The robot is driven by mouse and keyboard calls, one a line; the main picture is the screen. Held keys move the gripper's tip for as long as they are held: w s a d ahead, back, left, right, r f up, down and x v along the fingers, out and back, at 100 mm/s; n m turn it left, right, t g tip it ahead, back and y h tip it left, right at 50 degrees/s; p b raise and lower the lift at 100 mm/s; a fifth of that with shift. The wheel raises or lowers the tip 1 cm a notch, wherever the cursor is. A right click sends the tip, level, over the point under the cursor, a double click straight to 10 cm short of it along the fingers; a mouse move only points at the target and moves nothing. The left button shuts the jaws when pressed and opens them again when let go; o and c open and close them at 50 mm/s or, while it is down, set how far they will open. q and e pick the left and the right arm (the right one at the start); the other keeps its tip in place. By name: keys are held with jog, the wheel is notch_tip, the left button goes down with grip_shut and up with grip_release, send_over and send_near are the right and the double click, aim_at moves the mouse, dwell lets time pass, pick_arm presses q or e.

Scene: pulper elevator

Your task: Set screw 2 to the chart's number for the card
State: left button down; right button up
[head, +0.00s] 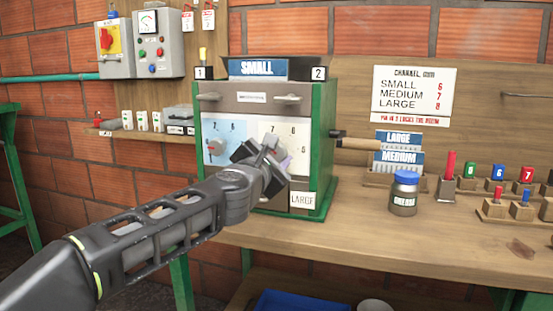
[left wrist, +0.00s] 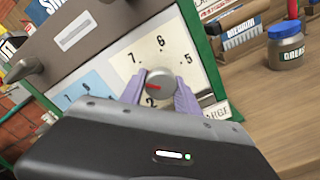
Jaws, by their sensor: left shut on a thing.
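The pulper (head: 327,150) is a green-framed box with a SMALL card (head: 257,68) on top, between tags 1 and 2. The wall chart (head: 413,94) reads SMALL 6, MEDIUM 7, LARGE 8. My left gripper (head: 270,158) is at the right-hand cream dial. In the left wrist view, its two pale fingers (left wrist: 160,92) are on either side of the round grey knob of screw 2 (left wrist: 162,80). A red mark lies on the left part of the knob's face. The dial (left wrist: 180,40) shows 7, 6, 5 and 2; other numbers are hidden. My right gripper is out of view.
The blue dial (head: 225,133) of screw 1 is left of my gripper. The front bench (head: 350,230) is clear.

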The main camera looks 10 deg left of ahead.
pick_arm(q)
jog(key=n, duration=0.2)
jog(key=n+b, duration=0.1)
jog(key=n, duration=0.1)
jog(key=shift+d+f+n, duration=0.1)
jog(key=shift+f+n, duration=0.1)
jog(key=shift+n, duration=0.1)
jog(key=shift+n+b, duration=0.8)
jog(key=shift+n, duration=1.1)
jog(key=c, duration=0.9)
grip_release()
jog(key=shift+r, duration=0.1)
jog(key=shift+s, duration=0.1)
jog(key=s, duration=0.7)
jog(key=shift+s+a, duration=0.2)
jog(key=shift+s, duration=0.1)
